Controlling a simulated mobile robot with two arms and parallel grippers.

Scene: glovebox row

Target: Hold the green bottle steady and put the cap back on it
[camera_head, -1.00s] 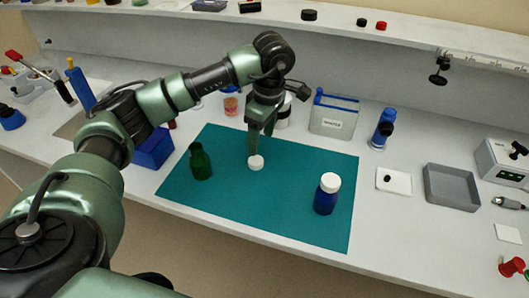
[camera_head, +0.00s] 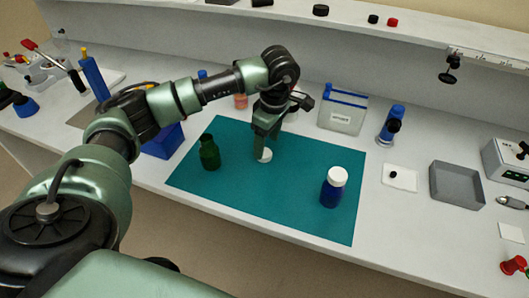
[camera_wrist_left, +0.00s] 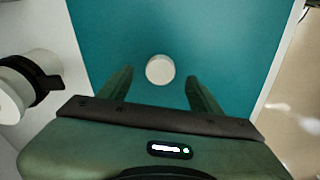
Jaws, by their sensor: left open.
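The green bottle (camera_head: 210,155) stands upright on the left part of the teal mat (camera_head: 290,200), its neck bare. A white cap (camera_head: 265,157) lies on the mat to the right of the bottle, partly covered by my left gripper (camera_head: 262,148). In the left wrist view the round white cap (camera_wrist_left: 160,69) sits between the two green fingers of the left gripper (camera_wrist_left: 159,75), with mat showing on both sides of it. The left gripper is open and points down at the cap. My right gripper is not in view.
A blue bottle with a white lid (camera_head: 333,187) stands at the mat's right side. Behind the mat are a blue-and-white bin (camera_head: 342,110) and a blue item (camera_head: 390,125). A grey tray (camera_head: 457,185) lies further right. The mat's front middle is clear.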

